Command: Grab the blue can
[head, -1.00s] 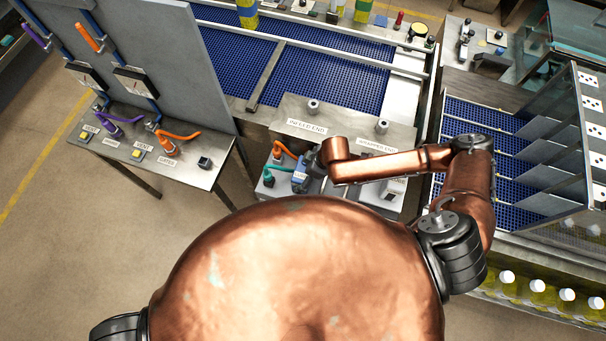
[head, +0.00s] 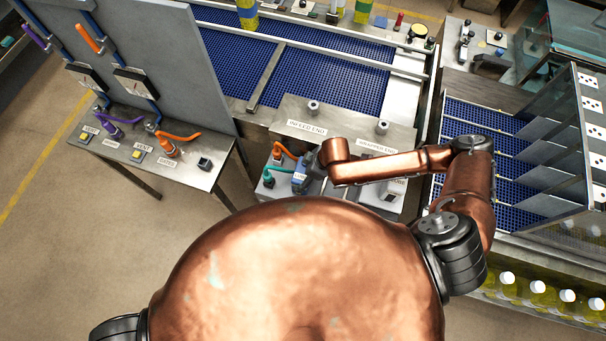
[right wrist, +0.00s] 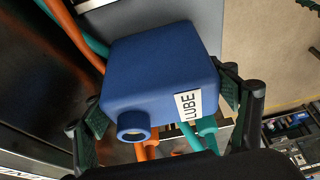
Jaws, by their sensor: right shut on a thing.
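The blue can (right wrist: 155,70) is a rounded box with a short round spout and a white LUBE label. It fills the middle of the right wrist view. My right gripper (right wrist: 163,115) is shut on it, with a dark finger pad against each side. In the head view the blue can (head: 299,180) shows small at the end of my right arm, by the right gripper (head: 312,168), and is partly covered by it. I cannot tell whether it rests on the surface below. My left gripper is not in view.
Orange and teal bent-necked items (head: 277,153) stand close left of the can, above a grey stand. The INFEED END plate (head: 345,122) and blue conveyor (head: 330,75) lie beyond. A side table (head: 185,175) with a tall grey panel stands left. Clear racks (head: 555,160) stand right.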

